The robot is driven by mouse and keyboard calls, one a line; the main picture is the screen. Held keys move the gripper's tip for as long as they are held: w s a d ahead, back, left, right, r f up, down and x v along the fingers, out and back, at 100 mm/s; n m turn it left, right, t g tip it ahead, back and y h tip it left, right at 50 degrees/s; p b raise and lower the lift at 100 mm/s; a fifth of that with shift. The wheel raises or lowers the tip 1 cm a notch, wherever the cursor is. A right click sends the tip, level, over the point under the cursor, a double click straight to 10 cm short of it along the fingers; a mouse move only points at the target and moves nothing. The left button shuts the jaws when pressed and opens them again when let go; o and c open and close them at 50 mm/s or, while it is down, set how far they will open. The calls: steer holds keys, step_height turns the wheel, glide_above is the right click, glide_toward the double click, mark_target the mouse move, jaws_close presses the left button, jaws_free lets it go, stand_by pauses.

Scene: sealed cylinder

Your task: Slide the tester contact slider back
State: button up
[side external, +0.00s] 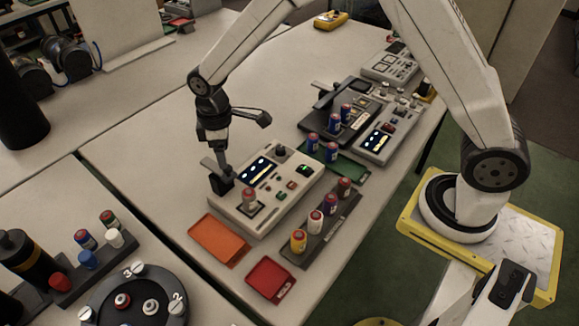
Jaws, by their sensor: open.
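The tester (272,197) is a pale box with a lit display and a green-lit part. A small cell with a reddish top (249,197) stands upright in the dark square nest at its near left. The black contact slider (221,184) appears to be the block at the tester's left edge, beside the cell. My gripper (218,168) points down right at this block, with its fingers open. I cannot tell whether the fingers touch it or straddle it, as they overlap in this view.
An orange tray (219,241) and a red tray (268,280) lie in front of the tester. A dark rack (322,231) with several cells stands to its right. A second instrument (385,132) and a green tray (345,166) are behind. The table left of the tester is clear.

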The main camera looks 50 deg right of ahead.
steer(key=shift+r, duration=2.05)
steer(key=shift+d, duration=0.1)
steer(key=shift+s+d, duration=0.15)
steer(key=s+d+m+t, duration=0.2)
steer(key=s+d+m, duration=0.7)
steer(key=s, duration=0.8)
steer(key=d, duration=0.3)
steer(key=shift+t, duration=0.3)
